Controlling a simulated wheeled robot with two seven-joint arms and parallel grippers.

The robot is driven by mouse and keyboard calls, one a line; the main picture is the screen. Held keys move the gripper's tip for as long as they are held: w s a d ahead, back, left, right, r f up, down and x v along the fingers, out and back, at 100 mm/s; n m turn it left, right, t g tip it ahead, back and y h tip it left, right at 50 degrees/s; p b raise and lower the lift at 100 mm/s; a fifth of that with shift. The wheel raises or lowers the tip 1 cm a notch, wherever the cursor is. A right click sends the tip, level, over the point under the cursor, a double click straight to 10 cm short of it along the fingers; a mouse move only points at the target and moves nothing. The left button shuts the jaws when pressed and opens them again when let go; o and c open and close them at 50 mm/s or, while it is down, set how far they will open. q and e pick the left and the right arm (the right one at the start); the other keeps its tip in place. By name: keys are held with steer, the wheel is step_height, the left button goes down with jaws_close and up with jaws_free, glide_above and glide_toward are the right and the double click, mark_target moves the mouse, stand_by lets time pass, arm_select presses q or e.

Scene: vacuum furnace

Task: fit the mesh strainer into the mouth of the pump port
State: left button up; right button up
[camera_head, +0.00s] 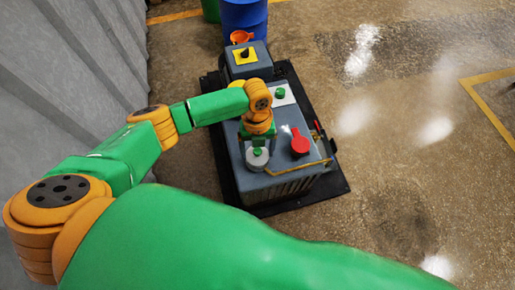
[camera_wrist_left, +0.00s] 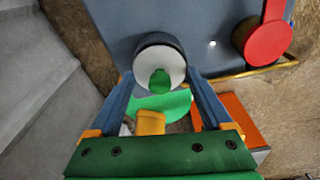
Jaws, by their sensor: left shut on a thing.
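My left gripper (camera_head: 257,146) is over the near left corner of the grey machine's top. In the left wrist view my left gripper (camera_wrist_left: 159,78) has its two fingers on either side of a round piece (camera_wrist_left: 146,63) with a pale top, dark side and green knob. It is shut on this piece, which appears to be the mesh strainer; no mesh shows. The same piece (camera_head: 256,160) shows below the gripper in the head view. I cannot make out the pump port's mouth, nor whether the piece sits in it. My right gripper is not in view.
The grey machine (camera_head: 290,176) stands on a black base (camera_head: 330,186). A red round handle (camera_head: 299,144) is right of the gripper, and a yellow pipe (camera_head: 299,168) runs along the near edge. A blue drum (camera_head: 244,14) stands behind. A grey corrugated wall (camera_head: 75,60) is left.

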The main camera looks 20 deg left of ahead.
arm_select(q)
steer(key=shift+f, duration=0.3)
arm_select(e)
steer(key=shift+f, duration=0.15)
arm_select(q)
steer(key=o, duration=1.2)
steer(key=shift+c, duration=0.2)
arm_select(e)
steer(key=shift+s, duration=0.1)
arm_select(q)
steer(key=r, duration=0.2)
steer(key=r+p, duration=0.1)
steer(key=r, duration=0.1)
steer(key=r+p, duration=0.1)
steer(key=r, duration=0.1)
steer(key=shift+w+a+r, duration=0.1)
steer(key=shift+w+r, duration=0.05)
steer(key=shift+w, duration=0.2)
steer(key=shift+r, duration=0.35)
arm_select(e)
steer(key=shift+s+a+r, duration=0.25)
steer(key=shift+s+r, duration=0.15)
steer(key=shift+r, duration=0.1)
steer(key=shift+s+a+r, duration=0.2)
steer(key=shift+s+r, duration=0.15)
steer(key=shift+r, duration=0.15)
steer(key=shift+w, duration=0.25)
